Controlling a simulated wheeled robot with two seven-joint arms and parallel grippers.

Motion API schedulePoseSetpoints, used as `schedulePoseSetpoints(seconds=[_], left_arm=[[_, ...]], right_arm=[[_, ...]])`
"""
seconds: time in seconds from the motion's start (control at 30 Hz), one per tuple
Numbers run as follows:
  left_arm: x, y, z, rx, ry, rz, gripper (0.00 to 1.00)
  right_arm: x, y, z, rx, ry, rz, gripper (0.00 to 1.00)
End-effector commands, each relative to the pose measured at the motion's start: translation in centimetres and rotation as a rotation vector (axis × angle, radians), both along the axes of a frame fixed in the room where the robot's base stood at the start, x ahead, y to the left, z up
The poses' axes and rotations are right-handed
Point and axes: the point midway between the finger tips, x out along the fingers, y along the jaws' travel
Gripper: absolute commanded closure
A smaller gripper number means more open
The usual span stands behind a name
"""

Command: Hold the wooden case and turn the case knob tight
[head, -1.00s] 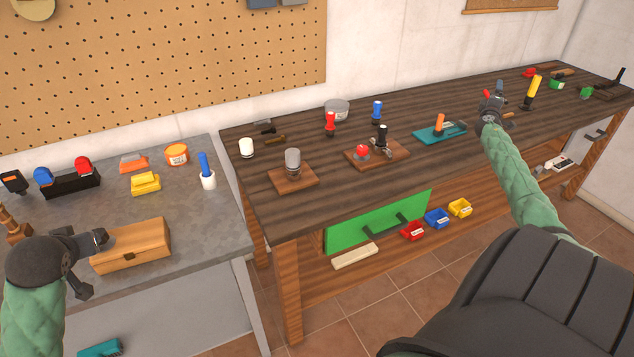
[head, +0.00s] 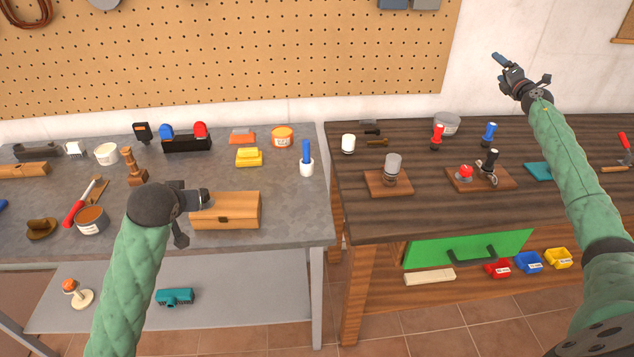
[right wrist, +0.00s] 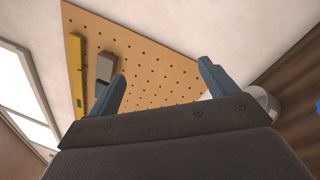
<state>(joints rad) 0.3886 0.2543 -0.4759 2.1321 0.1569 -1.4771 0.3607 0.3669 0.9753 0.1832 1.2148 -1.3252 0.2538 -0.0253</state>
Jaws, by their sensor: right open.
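The wooden case (head: 240,211) sits closed on the grey workbench, with a small dark knob or clasp (head: 223,219) on its front face. My left gripper (head: 202,197) is at the upper left end of the case. Its fingertips overlap the case there, and I cannot tell whether they are closed on it. My right gripper (head: 499,61) is raised in front of the wall, above the dark wooden bench, far from the case. In the right wrist view its two fingers (right wrist: 160,87) are spread with nothing between them.
Behind the case stand a yellow block (head: 249,157) and a blue-handled tool in a white cup (head: 306,160). A round tin (head: 91,220) is left of my left arm. The dark bench (head: 345,205) is to the right, past a narrow gap. The grey top right of the case is clear.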

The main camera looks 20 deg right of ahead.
Motion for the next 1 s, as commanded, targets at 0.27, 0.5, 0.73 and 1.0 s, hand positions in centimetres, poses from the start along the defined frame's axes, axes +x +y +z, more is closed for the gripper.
schedulePoseSetpoints(seconds=[0.27, 0.5, 0.73, 1.0], left_arm=[[0.0, 0.0, 0.0, 0.0, 0.0, 0.0, 0.64], [0.0, 0.0, 0.0, 0.0, 0.0, 0.0, 0.64], [0.0, 0.0, 0.0, 0.0, 0.0, 0.0, 0.64], [0.0, 0.0, 0.0, 0.0, 0.0, 0.0, 0.64]], right_arm=[[5.8, 10.3, 4.2, -0.243, 0.116, 0.237, 0.15], [8.6, 18.4, 7.0, -0.473, 0.215, 0.422, 0.15], [9.7, 25.0, 9.1, -0.705, 0.309, 0.584, 0.15], [9.6, 31.6, 10.8, -0.981, 0.428, 0.762, 0.15]])
